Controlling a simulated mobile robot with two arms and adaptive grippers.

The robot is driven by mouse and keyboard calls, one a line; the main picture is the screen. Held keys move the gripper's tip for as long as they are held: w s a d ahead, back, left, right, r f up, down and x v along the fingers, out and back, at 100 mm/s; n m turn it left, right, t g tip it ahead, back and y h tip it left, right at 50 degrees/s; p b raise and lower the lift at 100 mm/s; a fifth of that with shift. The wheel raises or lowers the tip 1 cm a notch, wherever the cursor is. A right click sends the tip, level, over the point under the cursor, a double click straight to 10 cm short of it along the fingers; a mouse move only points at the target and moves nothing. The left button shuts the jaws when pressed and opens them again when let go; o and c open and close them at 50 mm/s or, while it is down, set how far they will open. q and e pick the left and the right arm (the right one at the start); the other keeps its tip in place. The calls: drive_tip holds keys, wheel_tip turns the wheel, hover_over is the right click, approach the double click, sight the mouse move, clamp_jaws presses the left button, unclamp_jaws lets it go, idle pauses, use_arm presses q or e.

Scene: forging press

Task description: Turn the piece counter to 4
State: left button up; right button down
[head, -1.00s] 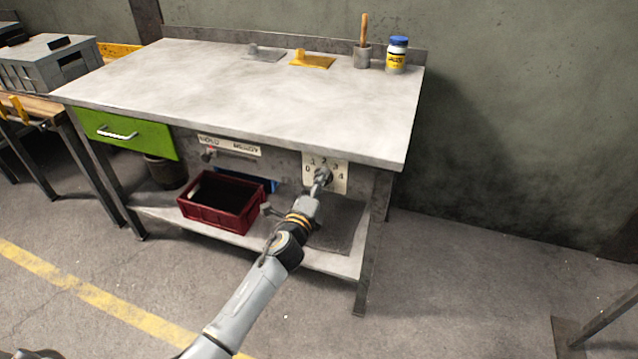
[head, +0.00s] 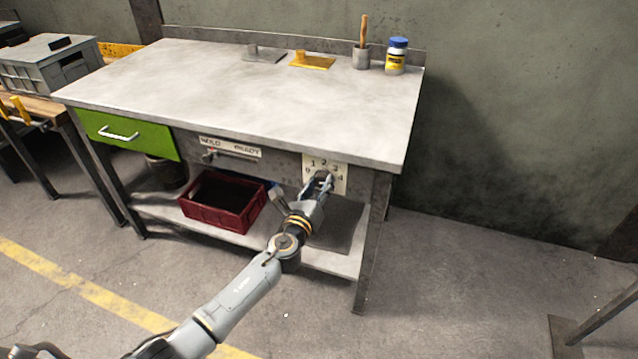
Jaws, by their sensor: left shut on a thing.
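The piece counter (head: 340,171) is a pale square plate with dark numbers on the front of the workbench, below the right part of the top. My left gripper (head: 320,183) is at the plate, shut on the counter's knob. The fingers hide most of the knob, so I cannot tell which number it points to. My right gripper is not in view.
A slider with a label strip (head: 229,147) is left of the counter. A red crate (head: 222,202) stands on the lower shelf, left of my arm. A green drawer (head: 128,136) is further left.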

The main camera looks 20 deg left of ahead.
use_arm(q)
drive_tip(key=shift+w+r+m, duration=0.15)
drive_tip(key=shift+r+m, duration=0.2)
drive_tip(key=shift+m, duration=0.15)
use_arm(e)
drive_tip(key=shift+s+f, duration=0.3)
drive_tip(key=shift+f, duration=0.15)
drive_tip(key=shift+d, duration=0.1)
use_arm(q)
drive_tip(key=o, duration=1)
drive_tip(key=shift+o, duration=0.9)
drive_tip(key=shift+w+f, duration=0.15)
drive_tip(key=shift+f, duration=0.1)
drive_tip(key=shift+s, duration=0.3)
drive_tip(key=s, duration=1.1)
drive_tip(key=shift+s+a, duration=0.15)
drive_tip(key=shift+s, duration=0.1)
